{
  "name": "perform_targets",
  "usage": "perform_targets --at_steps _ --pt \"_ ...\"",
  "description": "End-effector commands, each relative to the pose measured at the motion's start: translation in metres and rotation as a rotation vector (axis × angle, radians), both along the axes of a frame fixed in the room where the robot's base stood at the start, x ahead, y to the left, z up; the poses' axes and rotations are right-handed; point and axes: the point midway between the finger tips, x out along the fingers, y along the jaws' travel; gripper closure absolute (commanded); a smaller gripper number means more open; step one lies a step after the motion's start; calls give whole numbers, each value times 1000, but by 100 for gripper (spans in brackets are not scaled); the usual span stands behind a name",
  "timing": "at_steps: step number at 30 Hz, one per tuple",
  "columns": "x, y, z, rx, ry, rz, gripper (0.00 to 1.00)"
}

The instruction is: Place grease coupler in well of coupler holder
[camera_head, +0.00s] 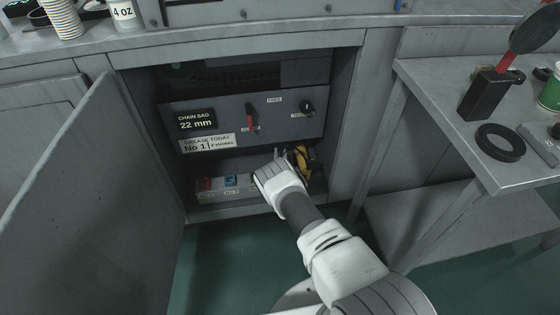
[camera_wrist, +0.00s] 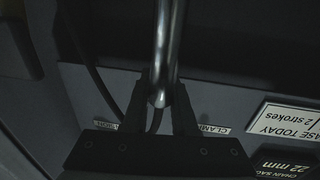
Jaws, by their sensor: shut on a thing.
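My gripper (camera_wrist: 160,88) has its two dark fingers closed around a bright metal rod-like piece (camera_wrist: 163,45), which looks like the grease coupler. The piece runs up out of the wrist view, and its near end shows between the fingers.
The cabinet door (camera_head: 75,195) stands open at the left. A dark panel (camera_head: 235,120) with a red lever (camera_head: 251,116) and a knob (camera_head: 307,107) is above my gripper. Red (camera_head: 204,184) and blue (camera_head: 231,181) marked items line the cabinet floor. A side table (camera_head: 440,80) is right.

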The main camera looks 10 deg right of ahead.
Motion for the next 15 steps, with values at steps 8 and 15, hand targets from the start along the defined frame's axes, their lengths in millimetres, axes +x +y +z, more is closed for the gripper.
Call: perform_targets --at_steps 8,15 --pt "21 -3 -5 0 0 1 100" --pt "20 -2 -35 0 1 2 100"
